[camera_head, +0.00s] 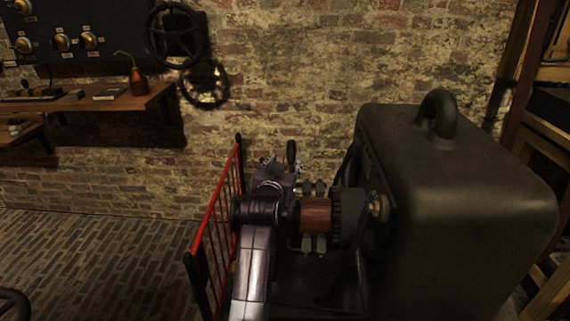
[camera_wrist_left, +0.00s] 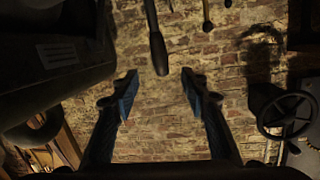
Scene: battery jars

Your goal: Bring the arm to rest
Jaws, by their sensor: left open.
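My left arm (camera_head: 254,262) reaches forward from the bottom of the head view, beside the dark machine. Its gripper (camera_head: 279,168) is at the far end, small and partly hidden by the wrist. In the left wrist view the gripper (camera_wrist_left: 160,97) is open, its two blue-padded fingers wide apart. Nothing is between the fingertips but the view of the brick wall. A dark handle (camera_wrist_left: 159,54) shows above and between the fingertips, apart from both; its depth is hard to tell. My right gripper is not in view.
A large dark metal housing (camera_head: 470,190) stands close on the right, with a red-and-black coil (camera_head: 316,215) beside it. A red railing (camera_head: 213,225) is left of the arm.

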